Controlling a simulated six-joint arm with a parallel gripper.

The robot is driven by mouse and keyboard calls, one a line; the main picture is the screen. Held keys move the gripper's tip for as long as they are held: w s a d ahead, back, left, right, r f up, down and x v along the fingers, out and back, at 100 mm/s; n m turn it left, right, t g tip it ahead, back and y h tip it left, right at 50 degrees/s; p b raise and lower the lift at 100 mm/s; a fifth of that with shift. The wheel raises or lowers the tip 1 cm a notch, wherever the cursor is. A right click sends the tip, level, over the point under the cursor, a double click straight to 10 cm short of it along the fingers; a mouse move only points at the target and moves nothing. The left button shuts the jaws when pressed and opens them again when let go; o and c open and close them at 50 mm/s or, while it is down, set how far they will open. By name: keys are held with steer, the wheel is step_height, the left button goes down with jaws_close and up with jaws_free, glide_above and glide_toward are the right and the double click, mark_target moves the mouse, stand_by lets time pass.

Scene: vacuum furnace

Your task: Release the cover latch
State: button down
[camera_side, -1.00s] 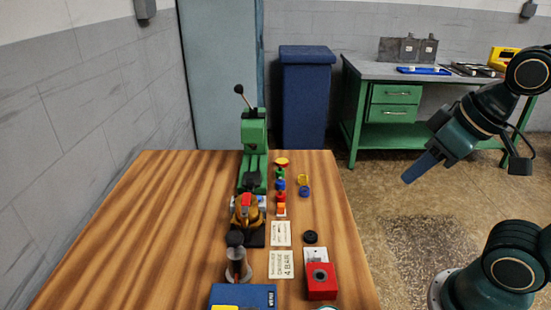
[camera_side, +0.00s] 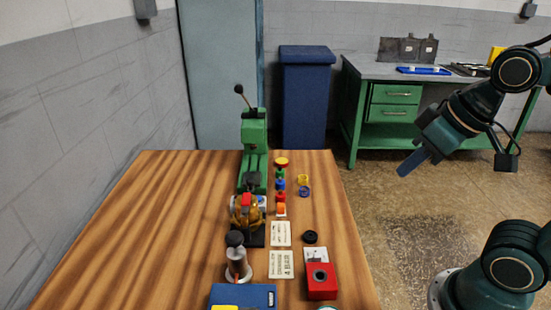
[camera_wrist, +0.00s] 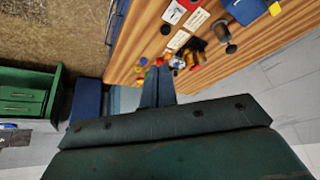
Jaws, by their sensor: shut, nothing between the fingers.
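A small brass-coloured fixture (camera_side: 246,214) with a red part on top sits at the near end of a green machine (camera_side: 253,150) on the wooden table. It is small in the side view, and I cannot make out a cover latch on it for certain. In the wrist view the same area is small and partly crowded by other objects. My gripper (camera_side: 403,172) is in the air to the right of the table, well apart from everything on it, pointing down and left. Its fingers are together and empty, and they also show in the wrist view (camera_wrist: 158,72).
The wooden table (camera_side: 150,215) is bare on its left. Several coloured knobs (camera_side: 280,185), label cards (camera_side: 281,264), a red box (camera_side: 320,281), a blue case (camera_side: 243,296) and a black-topped post (camera_side: 237,258) crowd its right side. A green workbench (camera_side: 392,105) stands behind.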

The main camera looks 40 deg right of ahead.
mark_target(245, 204)
steer(key=w+f+m+y, duration=0.3)
steer(key=w+f+m, duration=0.1)
steer(key=w, duration=0.6)
steer(key=w+f+m+t+y, duration=0.1)
steer(key=w+f+m+y, duration=0.2)
steer(key=w+f, duration=0.4)
steer(key=shift+w+d+m, duration=0.2)
steer(key=shift+w+m, duration=0.7)
steer(key=shift+w, duration=1.05)
steer(key=shift+f, duration=0.1)
steer(key=x, duration=0.4)
steer(key=r+x, duration=0.1)
steer(key=x, duration=0.2)
steer(key=a+x, duration=0.1)
steer(key=x, duration=0.3)
steer(key=shift+w+a, duration=0.25)
steer(key=shift+w, duration=0.3)
steer(key=shift+w+a, duration=0.55)
steer(key=shift+w, duration=0.05)
